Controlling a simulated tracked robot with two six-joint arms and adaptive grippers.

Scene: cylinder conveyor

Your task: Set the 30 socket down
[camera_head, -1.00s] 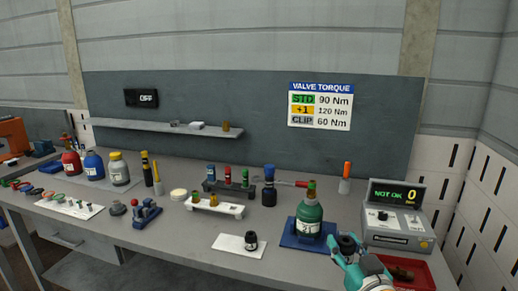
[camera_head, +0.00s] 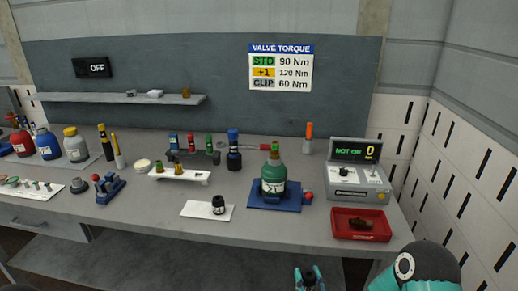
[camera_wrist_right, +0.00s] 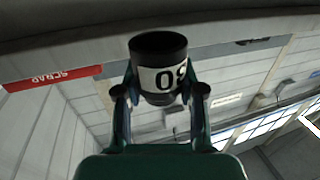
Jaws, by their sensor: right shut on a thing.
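My right gripper (camera_wrist_right: 162,92) is shut on a black socket (camera_wrist_right: 158,46) with a white band. Its number shows upside down in the right wrist view and looks like 30. In the head view my right gripper (camera_head: 311,277) is at the bottom edge, in front of the bench and partly cut off. The held socket is hard to make out there. Another black socket (camera_head: 218,204) with a white band stands on a white mat (camera_head: 192,210) on the bench. My left gripper is not in view.
A green bottle (camera_head: 273,187) with a valve stands on a blue base (camera_head: 262,204). To its right are a tester reading NOT OK (camera_head: 357,183) and a red scrap tray (camera_head: 341,230) with a brown part. The grey bench (camera_head: 150,217) has bare room along its front.

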